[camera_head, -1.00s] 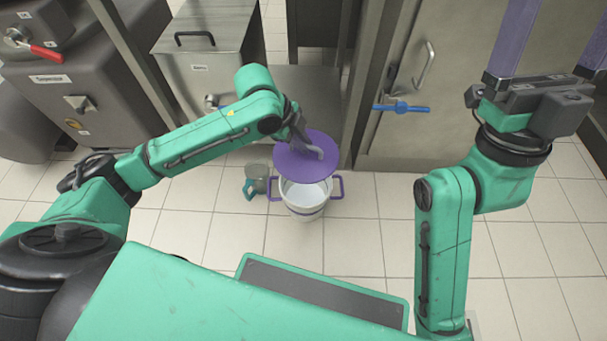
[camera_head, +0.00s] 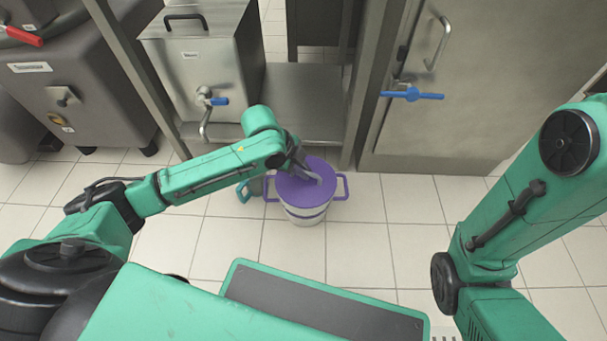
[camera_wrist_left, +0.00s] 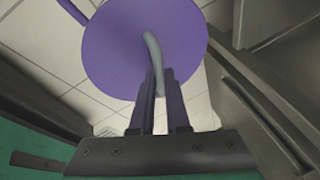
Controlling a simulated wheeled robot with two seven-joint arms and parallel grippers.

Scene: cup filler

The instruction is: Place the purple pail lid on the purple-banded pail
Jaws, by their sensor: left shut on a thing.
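The purple pail lid (camera_head: 292,191) is a round disc with a grey handle. My left gripper (camera_head: 309,173) is shut on that handle. The lid lies over the mouth of the white purple-banded pail (camera_head: 304,218) and hides its opening. The pail stands upright on the floor with purple side handles. I cannot tell whether the lid fully touches the rim. In the left wrist view the lid (camera_wrist_left: 115,50) is below the fingers (camera_wrist_left: 157,78), which grip the handle. My right arm shows at the right, but its gripper is out of view.
A teal-handled vessel (camera_head: 245,190) stands just left of the pail, partly hidden by my left arm. Behind are a steel tank (camera_head: 205,75) with a blue-handled tap and a cabinet door (camera_head: 440,110) with a blue lever. Tiled floor is clear right of the pail.

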